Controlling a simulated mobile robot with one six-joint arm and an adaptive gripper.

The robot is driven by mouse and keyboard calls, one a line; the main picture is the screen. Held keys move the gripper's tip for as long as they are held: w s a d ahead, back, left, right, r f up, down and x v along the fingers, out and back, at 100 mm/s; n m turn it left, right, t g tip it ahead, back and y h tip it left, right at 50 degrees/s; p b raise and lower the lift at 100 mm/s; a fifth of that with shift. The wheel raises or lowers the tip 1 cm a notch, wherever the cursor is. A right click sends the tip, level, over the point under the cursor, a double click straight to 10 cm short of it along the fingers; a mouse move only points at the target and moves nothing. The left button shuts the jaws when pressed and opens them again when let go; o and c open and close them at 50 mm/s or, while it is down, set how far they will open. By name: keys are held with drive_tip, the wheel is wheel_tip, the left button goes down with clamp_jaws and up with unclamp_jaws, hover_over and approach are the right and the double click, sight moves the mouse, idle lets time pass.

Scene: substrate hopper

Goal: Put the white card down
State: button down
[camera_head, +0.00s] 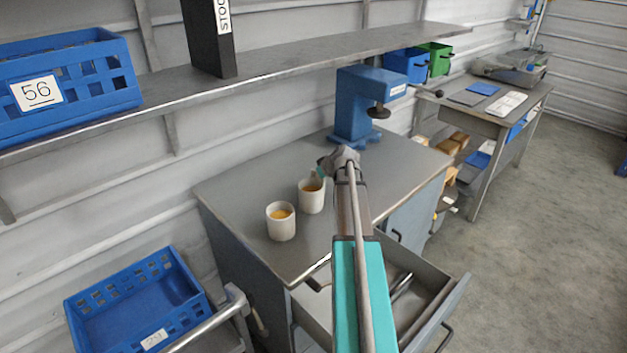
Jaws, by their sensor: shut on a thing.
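My gripper (328,162) is at the far end of my arm, over the grey worktop (245,190). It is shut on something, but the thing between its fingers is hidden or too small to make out. I cannot pick out a white card in this view. A pale cup (311,198) with orange contents appears just in front of and below the fingers; I cannot tell whether they touch it. A second pale cup (281,224) with orange contents stands upright to its left, near the worktop's front edge.
A blue press-like machine (357,100) stands at the back of the worktop. An open drawer (440,300) juts out below its front right. A shelf (290,65) with a blue crate (100,65) and a black box file (203,40) runs above. The worktop's left part is clear.

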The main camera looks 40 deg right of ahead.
drive_tip(key=shift+r, duration=0.15)
wheel_tip(320, 180, up, 2)
drive_tip(key=shift+r+p, duration=0.1)
drive_tip(key=shift+p, duration=1.05)
drive_tip(key=s+d+r+p, duration=0.9)
drive_tip(key=s+r+p, duration=0.1)
drive_tip(key=s, duration=0.1)
drive_tip(key=shift+r, duration=0.2)
drive_tip(key=shift+a, duration=0.1)
